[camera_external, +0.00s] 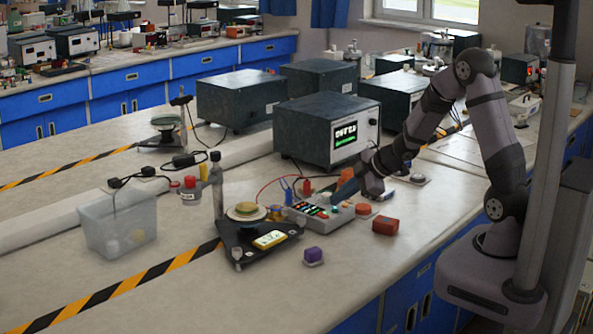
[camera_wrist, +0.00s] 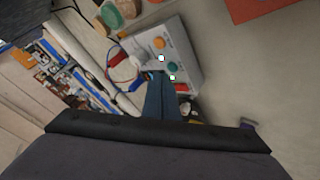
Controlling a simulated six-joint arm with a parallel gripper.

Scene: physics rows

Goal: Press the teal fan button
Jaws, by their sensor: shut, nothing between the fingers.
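A grey control box (camera_external: 342,222) with coloured buttons and small lights stands on the bench, left of my arm's end in the external view. In the wrist view, the box (camera_wrist: 183,45) shows a round teal button (camera_wrist: 173,68) and an orange button (camera_wrist: 160,45). My gripper (camera_wrist: 160,77) is shut and empty, its dark blue fingers reaching over the box's near part beside the teal button. Whether the fingertips touch the box cannot be told. In the external view my gripper (camera_external: 343,198) is low behind the box; the teal button is too small there to pick out surely.
A dark instrument with a green display (camera_external: 345,131) stands behind the box. Red and blue leads (camera_external: 268,183) run beside it. A red block (camera_external: 385,225) and a purple block (camera_external: 313,255) lie in front. Open bench lies at front left.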

